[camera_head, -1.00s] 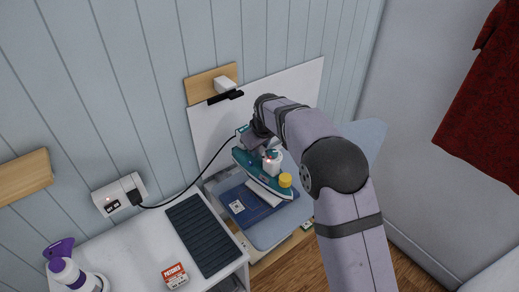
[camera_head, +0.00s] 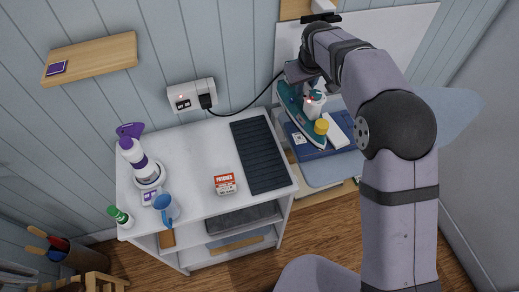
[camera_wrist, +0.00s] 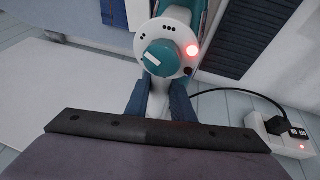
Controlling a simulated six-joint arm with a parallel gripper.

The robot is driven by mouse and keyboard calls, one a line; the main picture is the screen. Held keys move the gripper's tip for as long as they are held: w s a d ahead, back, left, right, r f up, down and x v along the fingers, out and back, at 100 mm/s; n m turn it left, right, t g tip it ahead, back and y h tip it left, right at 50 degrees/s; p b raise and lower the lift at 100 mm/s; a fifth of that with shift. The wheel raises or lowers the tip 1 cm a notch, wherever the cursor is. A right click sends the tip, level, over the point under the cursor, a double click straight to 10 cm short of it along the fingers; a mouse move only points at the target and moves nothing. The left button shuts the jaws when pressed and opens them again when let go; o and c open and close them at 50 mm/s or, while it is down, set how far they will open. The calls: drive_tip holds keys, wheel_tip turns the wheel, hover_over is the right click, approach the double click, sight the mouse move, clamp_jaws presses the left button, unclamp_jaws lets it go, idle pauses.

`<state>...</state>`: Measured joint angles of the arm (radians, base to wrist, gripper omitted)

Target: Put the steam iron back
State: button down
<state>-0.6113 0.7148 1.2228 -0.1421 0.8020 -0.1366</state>
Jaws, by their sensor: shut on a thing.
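The steam iron (camera_head: 292,101), teal and white with a yellow cap, is at the upper right in the head view, over the ironing board (camera_head: 330,172) and a folded blue cloth (camera_head: 313,146). My gripper (camera_head: 305,72) is shut on the iron. In the wrist view the iron's teal dial (camera_wrist: 162,57) and a lit red light show between my gripper's dark fingers (camera_wrist: 160,100). The iron's cord runs to a wall socket (camera_head: 191,95). A dark ribbed mat (camera_head: 258,154) lies on the white cabinet top. Whether the iron touches the cloth is unclear.
The white cabinet (camera_head: 195,178) holds a purple-capped spray bottle (camera_head: 134,153), a blue jug (camera_head: 166,208), a green-capped bottle (camera_head: 120,216) and a red-and-white box (camera_head: 224,184). A wooden shelf (camera_head: 92,58) is on the wall. The cabinet top's middle is clear.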

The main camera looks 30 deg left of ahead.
drive_tip(key=s+a+b, duration=0.4)
drive_tip(key=s+a, duration=0.7)
wheel_tip(320, 180, down, 10)
drive_tip(key=p, duration=0.3)
drive_tip(key=shift+r+p, duration=0.15)
drive_tip(key=shift+p, duration=0.2)
drive_tip(key=shift+s+a, duration=0.1)
drive_tip(key=c, duration=1.9)
unclamp_jaws()
drive_tip(key=shift+f, duration=0.3)
drive_tip(key=o, duration=0.4)
drive_tip(key=shift+s, duration=0.1)
drive_tip(key=shift+c, duration=0.2)
drive_tip(key=shift+r, duration=0.1)
drive_tip(key=b+v, duration=0.3)
drive_tip(key=v, duration=0.9)
drive_tip(key=shift+s+b, duration=0.15)
drive_tip(key=shift+b, duration=0.15)
